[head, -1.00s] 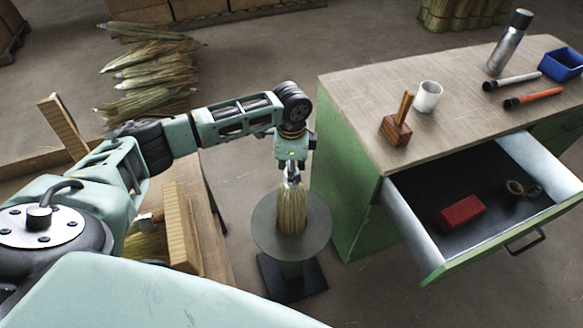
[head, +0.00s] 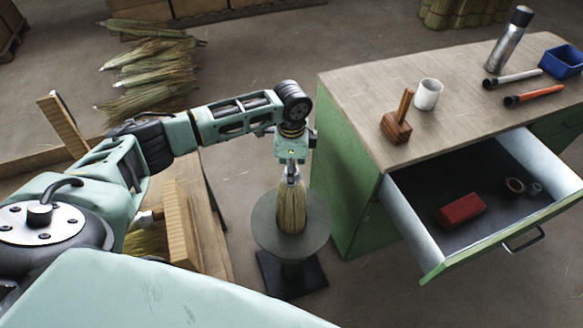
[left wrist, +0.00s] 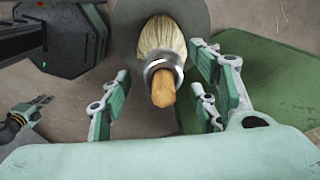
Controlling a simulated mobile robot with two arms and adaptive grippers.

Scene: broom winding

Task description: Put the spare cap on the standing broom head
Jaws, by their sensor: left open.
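The standing broom head (head: 291,208) is upright on a round grey stand, its straw downward. In the left wrist view, the broom head (left wrist: 160,36) shows a silver collar (left wrist: 165,67) and a wooden stub pointing toward the camera. My left gripper (head: 291,174) is just above it in the head view. In the left wrist view its green fingers (left wrist: 160,98) are spread on both sides of the stub, apart from it. A small grey ring (head: 535,188), perhaps the spare cap, lies in the open drawer at right. My right gripper is not clearly visible.
The open drawer (head: 431,243) also holds a red block (head: 461,209) and a brown ring (head: 515,185). The green cabinet top (head: 362,85) carries a wooden tool (head: 397,126), a white cup (head: 428,95), a bottle (head: 508,42), two handled tools and a blue bin (head: 561,64).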

